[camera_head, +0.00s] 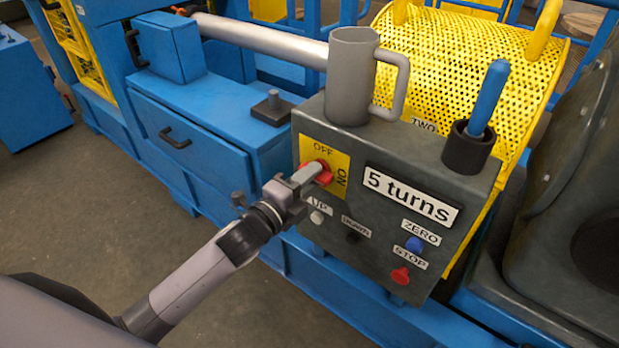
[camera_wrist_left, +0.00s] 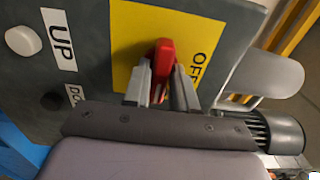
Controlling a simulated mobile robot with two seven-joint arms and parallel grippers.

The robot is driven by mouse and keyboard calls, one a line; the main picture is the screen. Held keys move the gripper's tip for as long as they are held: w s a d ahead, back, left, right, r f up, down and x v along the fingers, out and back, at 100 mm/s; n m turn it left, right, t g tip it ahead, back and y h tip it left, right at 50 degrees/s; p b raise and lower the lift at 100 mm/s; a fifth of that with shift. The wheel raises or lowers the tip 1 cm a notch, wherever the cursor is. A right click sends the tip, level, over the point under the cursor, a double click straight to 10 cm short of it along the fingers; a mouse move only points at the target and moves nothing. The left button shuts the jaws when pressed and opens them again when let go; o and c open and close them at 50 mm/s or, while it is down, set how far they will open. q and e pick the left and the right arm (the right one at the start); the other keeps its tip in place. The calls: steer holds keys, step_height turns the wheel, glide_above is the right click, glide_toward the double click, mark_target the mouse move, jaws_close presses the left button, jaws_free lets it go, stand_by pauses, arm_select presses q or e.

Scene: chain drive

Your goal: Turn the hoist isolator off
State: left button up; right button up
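The hoist isolator (camera_head: 322,176) is a red rotary handle on a yellow plate (camera_head: 334,160), with OFF printed above and ON at the right, on a dark grey control box (camera_head: 440,190). My left gripper (camera_head: 308,176) is at the handle. In the left wrist view, the red handle (camera_wrist_left: 162,62) stands between the two grey fingers (camera_wrist_left: 161,82), one on each side. It lies along the picture's vertical, not toward the OFF word at right. I cannot tell whether both fingers press on it. The ON word is hidden there. My right gripper is not in view.
Below the isolator are an UP button (camera_head: 317,217), a dark button (camera_head: 352,237), a blue ZERO button (camera_head: 414,244) and a red STOP button (camera_head: 401,275). A grey mug (camera_head: 350,80) and a blue-handled tool in a black holder (camera_head: 466,147) stand on the box.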

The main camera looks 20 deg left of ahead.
arm_select(q)
jaws_close()
steer(key=shift+r, duration=0.1)
steer(key=shift+r+n+p, duration=0.1)
steer(key=shift+n+p, duration=4.15)
steer(key=shift+n, duration=4.85)
